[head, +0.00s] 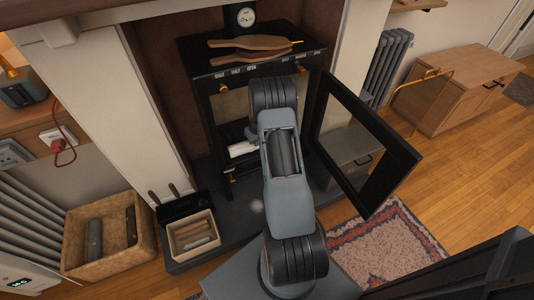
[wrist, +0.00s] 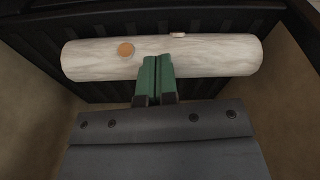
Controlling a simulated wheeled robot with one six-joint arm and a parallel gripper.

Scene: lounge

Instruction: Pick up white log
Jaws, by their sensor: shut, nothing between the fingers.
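The white log (wrist: 215,55) is pale, with a tan cut knot, and lies crosswise on a dark ribbed surface inside the black stove (head: 198,98). In the head view its pale left end (head: 242,148) shows in the stove opening; my arm hides the rest. In the wrist view my gripper (wrist: 157,62) has its two green fingers together, empty, with the tips overlapping the log's near edge near its middle. I cannot tell whether they touch it. The head view hides the fingers behind my arm.
The stove's glass door (head: 395,137) stands open to the right of my arm. A tray of small sticks (head: 193,234) and a basket with dark logs (head: 68,262) are at the left. Bellows (head: 250,44) and a clock (head: 246,17) sit on top of the stove.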

